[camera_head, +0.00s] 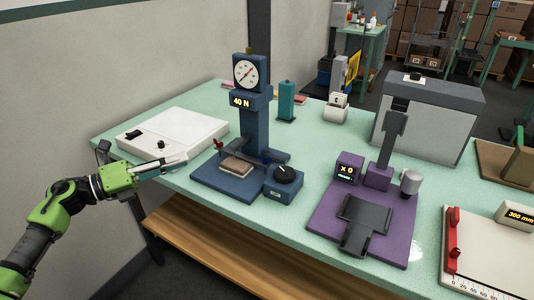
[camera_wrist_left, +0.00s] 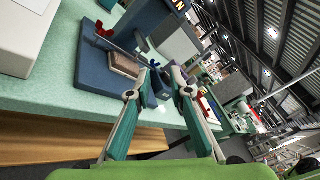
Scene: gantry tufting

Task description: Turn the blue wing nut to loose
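A dark blue press stand (camera_head: 208,180) with a dial gauge (camera_head: 246,72) and a "40 N" display stands on the green table. A clamp bar crosses a brown pad (camera_head: 235,168) on its base. A red wing nut (camera_head: 218,146) sits at the bar's left end, and a small blue wing nut (camera_head: 265,159) appears at its right end. My left gripper (camera_head: 185,159) is in front of the stand's left side, apart from it. In the left wrist view its fingers (camera_wrist_left: 163,69) are open and empty, with the stand beyond, partly hiding the blue nut. My right gripper is not in view.
A white box (camera_head: 190,130) with black knobs lies left of the stand. A black dial (camera_head: 284,174) sits on the stand's right corner. A purple device (camera_head: 322,215) stands further right, with a grey machine (camera_head: 425,125) behind. The table's front edge (camera_head: 180,192) is close.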

